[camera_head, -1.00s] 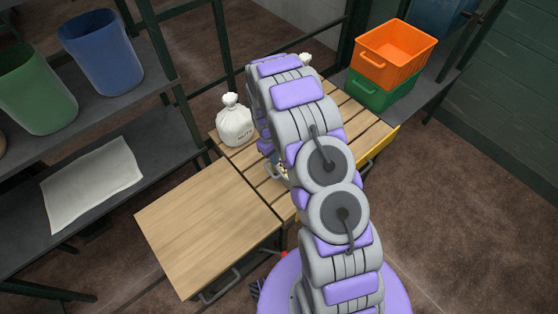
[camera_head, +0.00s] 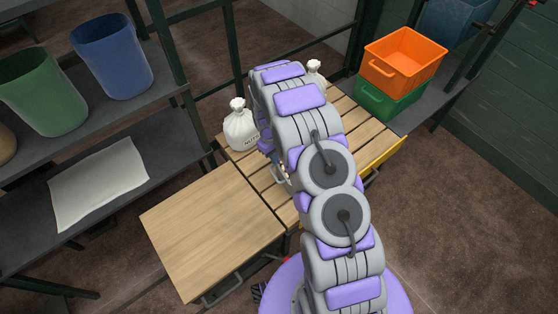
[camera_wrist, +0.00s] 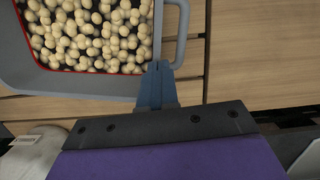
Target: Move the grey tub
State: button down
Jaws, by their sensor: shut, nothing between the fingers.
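The grey tub (camera_wrist: 95,83) fills the upper left of the wrist view. It holds many round tan pieces (camera_wrist: 90,35), with a red line around them inside the wall. Its grey loop handle (camera_wrist: 181,40) sticks out on the right side. My gripper (camera_wrist: 158,68) is shut and empty, its fingertips in line with the tub's rim corner beside the handle. Whether they touch the rim I cannot tell. In the head view my arm hides my gripper and nearly all of the tub; a small grey handle (camera_head: 279,174) shows at the arm's left edge.
A slatted wooden table (camera_head: 262,178) carries a tied white bag (camera_head: 240,130) and another bag (camera_head: 314,68) partly behind my arm. A bare wooden board (camera_head: 212,222) is at its near left. An orange crate (camera_head: 402,60) sits on a green crate (camera_head: 388,101) at right. Shelves (camera_head: 120,135) stand left.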

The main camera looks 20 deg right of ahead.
jog(key=w+a+p, duration=0.1)
jog(key=w+a, duration=0.2)
jog(key=w, duration=0.5)
jog(key=shift+w+a, duration=0.15)
jog(key=shift+a, duration=0.15)
jog(key=shift+r, duration=0.1)
jog(key=s+d+r+m, duration=0.1)
jog(key=s+r, duration=0.5)
jog(key=r, duration=0.4)
jog(key=s+d+r+m, duration=0.1)
jog(key=s+r, duration=0.5)
jog(key=r, duration=0.4)
jog(key=s+r+m, duration=0.1)
jog(key=s+r, duration=0.5)
jog(key=r, duration=0.4)
jog(key=s+a+r, duration=0.1)
jog(key=s+r, duration=0.2)
jog(key=s, duration=1.1)
jog(key=s+r+m, duration=0.1)
jog(key=s+r, duration=0.3)
jog(key=s, duration=1.1)
jog(key=shift+a+m+y, duration=0.3)
jog(key=shift+a+y, duration=0.05)
jog(key=shift+y, duration=0.05)
